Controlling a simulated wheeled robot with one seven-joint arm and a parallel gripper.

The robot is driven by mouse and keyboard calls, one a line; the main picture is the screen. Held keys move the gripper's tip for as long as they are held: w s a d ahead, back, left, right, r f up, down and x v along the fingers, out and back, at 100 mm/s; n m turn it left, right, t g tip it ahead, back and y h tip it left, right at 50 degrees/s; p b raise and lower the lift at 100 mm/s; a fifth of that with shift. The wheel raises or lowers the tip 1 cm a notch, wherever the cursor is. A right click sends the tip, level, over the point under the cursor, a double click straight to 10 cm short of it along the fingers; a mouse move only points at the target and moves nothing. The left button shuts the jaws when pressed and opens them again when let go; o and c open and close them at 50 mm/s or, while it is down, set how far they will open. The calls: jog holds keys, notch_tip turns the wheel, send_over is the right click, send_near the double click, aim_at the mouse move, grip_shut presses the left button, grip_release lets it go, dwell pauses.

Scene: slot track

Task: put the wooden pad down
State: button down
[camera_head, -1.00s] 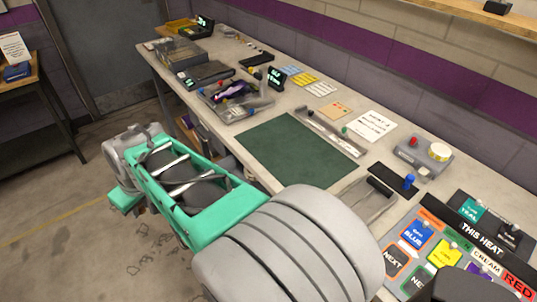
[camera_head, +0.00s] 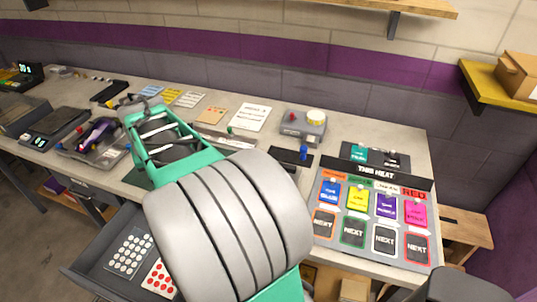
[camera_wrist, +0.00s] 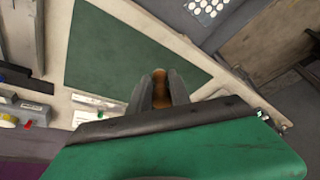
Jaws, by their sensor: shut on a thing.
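My gripper (camera_wrist: 160,92) shows in the wrist view with its two dark fingers shut on the brown wooden pad (camera_wrist: 160,80). Only a narrow part of the pad shows between the fingers. The green mat (camera_wrist: 120,50) lies on the bench beyond the fingertips, and the pad appears in front of the mat's edge. I cannot tell the pad's height above the bench. In the head view my arm hides the gripper, the pad and most of the mat (camera_head: 136,178).
An open grey drawer (camera_head: 88,262) with dotted sheets juts from the bench front. A card board (camera_head: 372,225) stands at the right, a grey box with a yellow-white roll (camera_head: 303,126) behind. A tray with a purple thing (camera_head: 95,145) is at the left.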

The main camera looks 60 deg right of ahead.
jog(key=s+d+m+g+h, duration=0.3)
jog(key=d+m, duration=0.5)
jog(key=d, duration=0.8)
jog(key=m+g+y+p, duration=0.1)
jog(key=m+g+p, duration=0.1)
jog(key=m, duration=0.3)
send_over(279, 152)
jog(key=a, duration=0.2)
notch_tip(279, 152, down, 8)
jog(key=shift+w+d+f, duration=0.1)
jog(key=shift+w, duration=0.05)
jog(key=f, duration=0.1)
jog(key=f+p, duration=0.1)
jog(key=f, duration=0.1)
jog(key=shift+d+f+p, duration=0.25)
jog(key=shift+p, duration=0.05)
jog(key=shift+f, duration=0.15)
